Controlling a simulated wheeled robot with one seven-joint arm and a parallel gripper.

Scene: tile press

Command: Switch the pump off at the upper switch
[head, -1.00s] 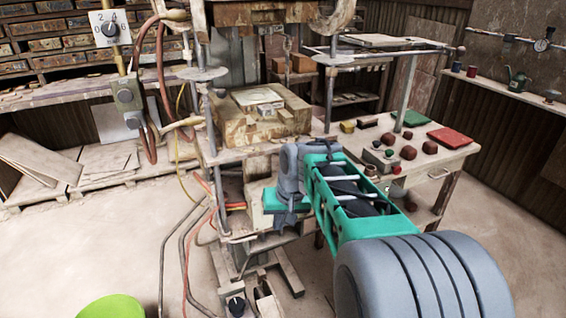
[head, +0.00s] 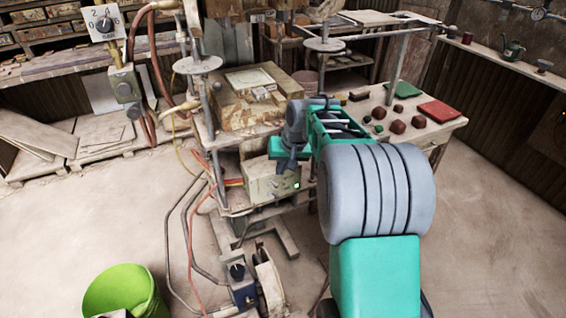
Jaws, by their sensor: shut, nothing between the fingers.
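A cream switch box (head: 268,183) sits on the press frame below the bed, with a small lit green lamp (head: 296,185) on its front. Its upper edge is partly hidden by my gripper, and I cannot make out a switch on it clearly. My gripper (head: 288,166) is shut and empty, pointing down just above and in front of this box; I cannot tell whether it touches. Lower down, on the floor, the pump (head: 268,280) stands beside a blue-grey box with a black rotary knob (head: 237,271).
The press bed (head: 245,100) with a tile lies above my gripper, between upright posts. A side table (head: 440,130) with brown lumps is at right. Hoses (head: 188,225) run down to the pump. A green bucket (head: 120,288) stands at front left. A pressure gauge (head: 103,22) hangs upper left.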

